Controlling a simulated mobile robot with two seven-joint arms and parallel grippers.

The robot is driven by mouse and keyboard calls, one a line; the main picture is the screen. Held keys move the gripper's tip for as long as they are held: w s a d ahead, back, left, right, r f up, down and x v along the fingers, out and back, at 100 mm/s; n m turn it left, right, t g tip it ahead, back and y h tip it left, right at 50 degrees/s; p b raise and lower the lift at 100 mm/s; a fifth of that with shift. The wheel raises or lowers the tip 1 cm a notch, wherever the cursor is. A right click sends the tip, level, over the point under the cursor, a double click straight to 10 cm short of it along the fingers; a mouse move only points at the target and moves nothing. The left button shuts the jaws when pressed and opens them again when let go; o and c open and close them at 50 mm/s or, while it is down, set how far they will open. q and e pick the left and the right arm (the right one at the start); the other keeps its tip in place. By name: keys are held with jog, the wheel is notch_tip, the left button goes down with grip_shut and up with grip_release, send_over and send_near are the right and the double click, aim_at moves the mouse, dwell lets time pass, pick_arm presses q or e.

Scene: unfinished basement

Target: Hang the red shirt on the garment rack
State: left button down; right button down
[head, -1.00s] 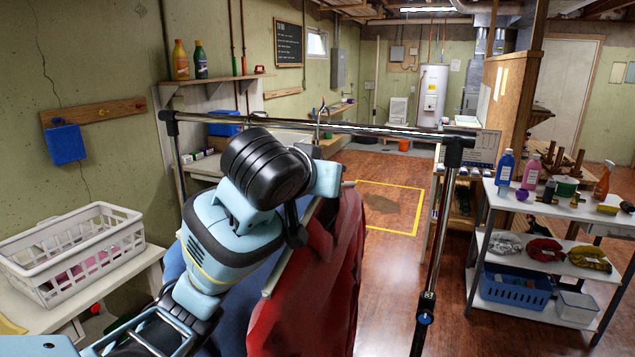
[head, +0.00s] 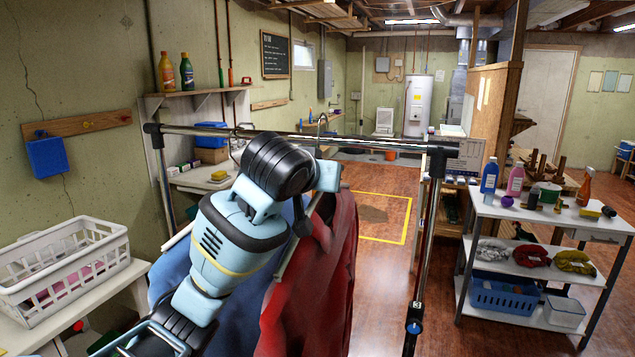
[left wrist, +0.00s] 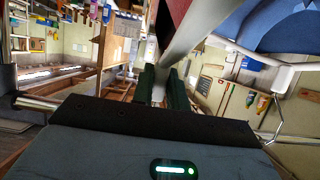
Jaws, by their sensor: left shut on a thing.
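The red shirt (head: 322,275) hangs from a hanger (head: 300,235) below my left gripper (head: 327,180), to the right of my forearm. In the left wrist view the dark green fingers (left wrist: 160,88) are shut on the grey hanger, and a strip of red shirt (left wrist: 176,10) shows above. The garment rack (head: 400,145) crosses the head view with its top rail behind my gripper. The hanger's hook (head: 322,122) shows at rail height; I cannot tell whether it touches the rail. My right gripper is out of view.
A blue garment (head: 180,282) hangs left of the red shirt, partly behind my arm; its white hanger (left wrist: 275,62) shows in the left wrist view. A white basket (head: 60,275) stands at left. A shelf cart (head: 540,215) stands at right. The rail's right part is bare.

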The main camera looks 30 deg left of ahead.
aim_at(325, 203)
pick_arm(q)
jog(key=shift+w+a, duration=0.15)
jog(key=shift+w, duration=0.45)
jog(key=shift+w+a, duration=0.15)
jog(key=shift+w, duration=0.4)
jog(key=shift+w+f, duration=0.1)
jog(key=shift+f, duration=1.5)
jog(key=c, duration=1.3)
grip_release()
jog(key=shift+f, duration=0.15)
jog(key=v, duration=0.8)
